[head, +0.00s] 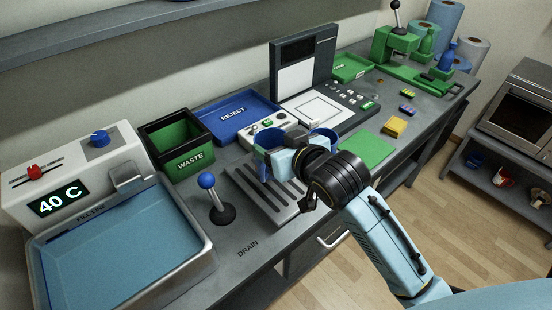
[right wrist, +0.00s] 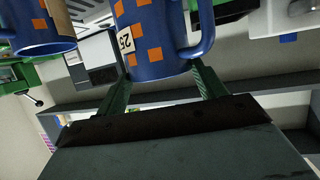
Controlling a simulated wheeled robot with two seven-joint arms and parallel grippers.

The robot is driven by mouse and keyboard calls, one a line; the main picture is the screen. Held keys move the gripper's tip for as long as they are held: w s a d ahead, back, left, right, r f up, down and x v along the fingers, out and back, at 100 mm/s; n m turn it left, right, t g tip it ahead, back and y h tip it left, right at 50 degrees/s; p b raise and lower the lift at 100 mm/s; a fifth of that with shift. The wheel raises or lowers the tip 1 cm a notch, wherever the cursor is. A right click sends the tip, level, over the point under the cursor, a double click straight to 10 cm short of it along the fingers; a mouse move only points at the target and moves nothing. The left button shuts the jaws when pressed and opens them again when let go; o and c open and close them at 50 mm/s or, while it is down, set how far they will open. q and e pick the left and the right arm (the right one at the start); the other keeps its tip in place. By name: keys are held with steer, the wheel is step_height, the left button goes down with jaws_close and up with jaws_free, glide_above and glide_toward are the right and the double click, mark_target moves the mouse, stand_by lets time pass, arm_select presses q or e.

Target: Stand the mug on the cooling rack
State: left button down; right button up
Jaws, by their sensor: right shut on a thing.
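A blue mug with orange squares and a "25" tag (right wrist: 150,35) is between the fingers of my right gripper (right wrist: 160,66), which is shut on it. In the head view this mug (head: 268,138) looks upright, partly hidden by my right gripper (head: 277,157). It is over or near the far end of a grey slatted rack (head: 258,199), beside the counter's "DRAIN" lettering; I cannot tell whether it touches. This rack may be the cooling rack. A second blue mug (head: 323,134) stands just right, also at the left of the wrist view (right wrist: 40,28). My left gripper is not in view.
A blue-knobbed lever (head: 207,181) and a water bath (head: 110,262) are left of the rack. A green waste bin (head: 178,141), blue reject tray (head: 232,116) and control panel (head: 268,128) stand behind. A green mat (head: 367,149) and yellow block (head: 395,126) lie right.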

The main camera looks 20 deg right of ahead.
steer(key=w+a+r+n+y+p, duration=0.1)
steer(key=w+a+r+n+y, duration=0.15)
steer(key=w, duration=0.35)
steer(key=shift+g, duration=0.3)
steer(key=f, duration=0.3)
steer(key=f+b, duration=0.1)
steer(key=f, duration=0.5)
steer(key=shift+d, duration=0.3)
steer(key=shift+f, duration=0.1)
steer(key=o, duration=1.6)
steer(key=shift+f, duration=0.15)
steer(key=shift+c, duration=0.2)
